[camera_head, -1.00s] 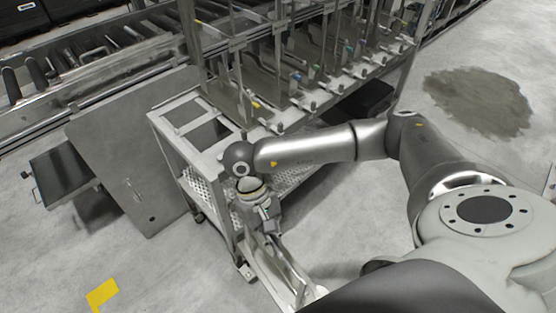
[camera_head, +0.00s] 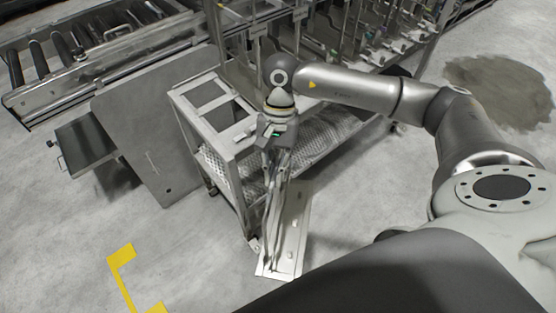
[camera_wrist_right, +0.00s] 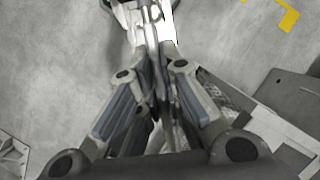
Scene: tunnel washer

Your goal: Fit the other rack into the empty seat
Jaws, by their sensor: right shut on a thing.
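The held rack (camera_head: 292,232) is a long, thin metal piece with a pale flat base plate, hanging tilted beside the cart's near end. My right gripper (camera_head: 277,160) is shut on its upper part. In the right wrist view, my right gripper's fingers (camera_wrist_right: 160,88) close around the rack's narrow metal bars, and the rack (camera_wrist_right: 152,25) runs out toward the top. On the cart top, a frame with rectangular openings (camera_head: 177,100) stands bare at the left end. I cannot tell if this is the empty seat. My left gripper is not in view.
The metal cart (camera_head: 240,160) has a perforated lower shelf and carries several upright racks (camera_head: 375,30) at the back. A roller conveyor (camera_head: 110,45) and a grey panel (camera_head: 150,140) stand to the left. Floor with yellow marking (camera_head: 122,257) is clear in front.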

